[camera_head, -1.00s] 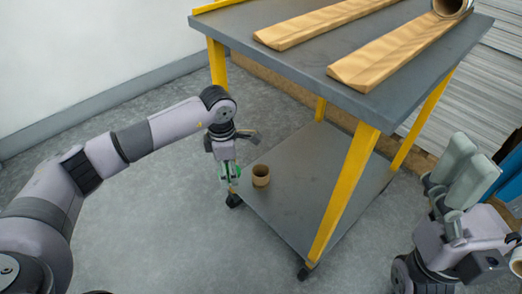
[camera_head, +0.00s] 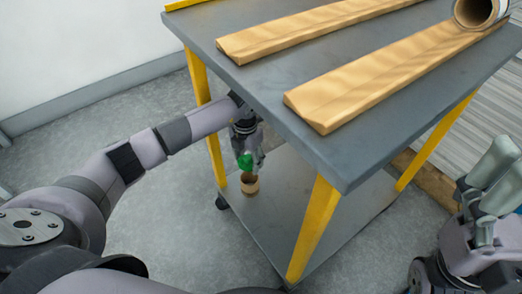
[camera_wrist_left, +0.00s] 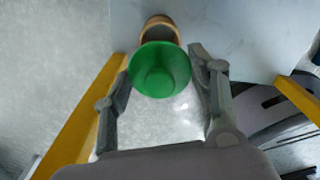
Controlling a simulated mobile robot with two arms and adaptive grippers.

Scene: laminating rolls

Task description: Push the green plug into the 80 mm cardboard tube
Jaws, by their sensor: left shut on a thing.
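The green plug (camera_head: 245,161) is between the fingers of my left gripper (camera_head: 246,157), which is shut on it. The short brown cardboard tube (camera_head: 250,186) stands upright on the cart's lower shelf, open end up, just below the plug in the head view. In the left wrist view, the round plug (camera_wrist_left: 160,70) covers part of the tube (camera_wrist_left: 158,22), whose rim shows beyond it. The fingers of the left gripper (camera_wrist_left: 163,85) flank the plug. I cannot tell whether plug and tube touch. My right gripper (camera_head: 491,178) is at the right edge; its jaw state is unclear.
The grey lower shelf (camera_head: 280,218) is bare around the tube. Yellow cart legs (camera_head: 313,228) stand nearby, and the top shelf (camera_head: 250,82) overhangs the left arm's work area. Wooden wedge rails (camera_head: 380,75) and a large tube (camera_head: 478,12) lie on top.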

